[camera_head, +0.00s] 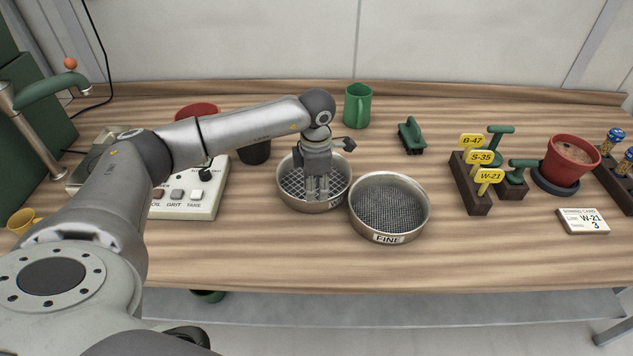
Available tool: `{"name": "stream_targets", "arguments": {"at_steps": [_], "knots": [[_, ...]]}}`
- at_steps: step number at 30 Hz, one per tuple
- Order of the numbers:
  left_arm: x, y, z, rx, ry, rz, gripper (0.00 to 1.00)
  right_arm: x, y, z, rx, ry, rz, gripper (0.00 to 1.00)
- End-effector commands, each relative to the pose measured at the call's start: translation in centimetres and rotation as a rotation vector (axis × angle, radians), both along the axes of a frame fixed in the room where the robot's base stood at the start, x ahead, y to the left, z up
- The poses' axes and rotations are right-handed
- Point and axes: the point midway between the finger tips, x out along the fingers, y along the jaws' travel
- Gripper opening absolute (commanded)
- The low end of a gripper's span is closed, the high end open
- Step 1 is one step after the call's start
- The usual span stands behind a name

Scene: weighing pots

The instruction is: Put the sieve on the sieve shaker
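Two round metal sieves stand side by side on the wooden bench. The right sieve (390,208) has a dense mesh and a label reading FINE. My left gripper (318,197) points down at the near side of the left sieve, its fingers close together in front of the mesh. Whether they pinch the rim does not show. I cannot make out a sieve shaker; my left arm hides part of the bench's left side. My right gripper is not in view.
A control box (190,203) with buttons and a knob is partly behind my arm. A tag rack (467,183), red pot (569,162) and card (583,221) are right. The bench front is clear.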

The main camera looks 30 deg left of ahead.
Motion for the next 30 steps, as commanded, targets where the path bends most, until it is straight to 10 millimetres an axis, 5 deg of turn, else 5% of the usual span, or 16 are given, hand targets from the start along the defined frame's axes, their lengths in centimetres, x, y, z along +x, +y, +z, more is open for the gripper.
{"name": "stream_targets", "arguments": {"at_steps": [12,23,30], "knots": [[0.8,0.0,-4.7,0.000,0.002,-0.002,0.30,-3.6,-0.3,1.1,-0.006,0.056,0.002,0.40],[0.9,0.0,-5.9,0.000,-0.001,-0.003,0.30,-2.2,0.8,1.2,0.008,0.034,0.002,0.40],[0.9,0.0,-5.8,0.000,-0.001,-0.003,0.00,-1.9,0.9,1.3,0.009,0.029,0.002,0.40]]}}
